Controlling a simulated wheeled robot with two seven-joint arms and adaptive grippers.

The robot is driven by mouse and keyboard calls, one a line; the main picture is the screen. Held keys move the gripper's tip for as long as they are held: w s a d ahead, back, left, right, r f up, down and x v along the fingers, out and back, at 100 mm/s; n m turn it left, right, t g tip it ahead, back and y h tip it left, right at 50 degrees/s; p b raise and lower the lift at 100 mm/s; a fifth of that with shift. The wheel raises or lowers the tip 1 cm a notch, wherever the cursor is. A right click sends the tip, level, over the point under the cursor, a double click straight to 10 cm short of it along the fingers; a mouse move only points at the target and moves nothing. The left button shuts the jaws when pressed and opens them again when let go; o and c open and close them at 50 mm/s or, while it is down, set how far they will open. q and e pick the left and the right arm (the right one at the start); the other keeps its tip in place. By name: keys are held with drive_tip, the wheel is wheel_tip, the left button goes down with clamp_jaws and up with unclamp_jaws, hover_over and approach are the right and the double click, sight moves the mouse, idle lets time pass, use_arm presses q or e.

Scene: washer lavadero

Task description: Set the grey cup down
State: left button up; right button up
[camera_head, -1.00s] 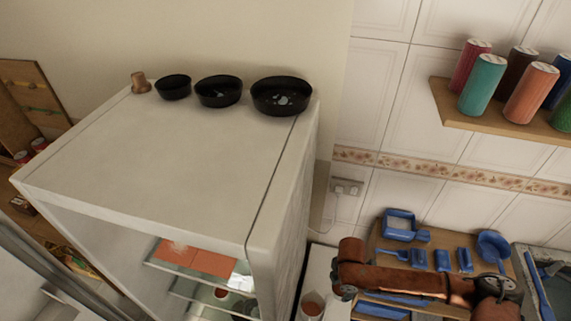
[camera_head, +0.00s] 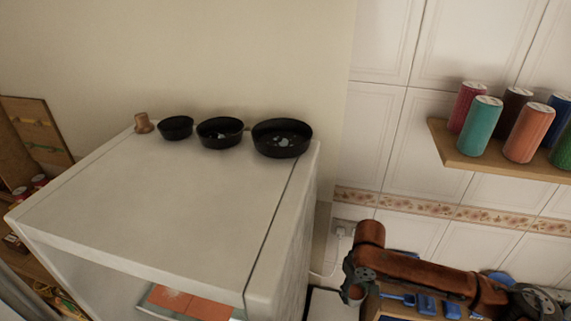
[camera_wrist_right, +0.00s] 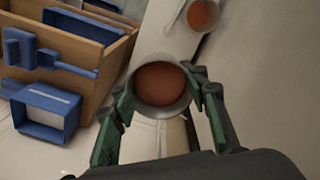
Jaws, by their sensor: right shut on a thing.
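The grey cup (camera_wrist_right: 185,108), with a reddish-brown inside, sits between the green-padded fingers of my right gripper (camera_wrist_right: 160,100) in the right wrist view. The fingers are shut on it from both sides, and its open mouth faces the camera. In the head view my right gripper (camera_head: 352,286) is at the lower middle, right of the white fridge-like cabinet; the cup cannot be made out clearly there. Whether the cup's base touches anything is hidden. My left gripper is not in view.
A second similar cup (camera_wrist_right: 203,15) stands on a pale surface beyond. A wooden crate (camera_wrist_right: 98,62) with blue items is on the left of the wrist view. The cabinet (camera_head: 165,205) carries several black bowls at its back edge. A shelf (camera_head: 480,160) holds coloured cylinders.

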drive_tip(key=r+m, duration=0.4)
drive_tip(key=shift+w+r, duration=0.2)
drive_tip(key=shift+w, duration=0.1)
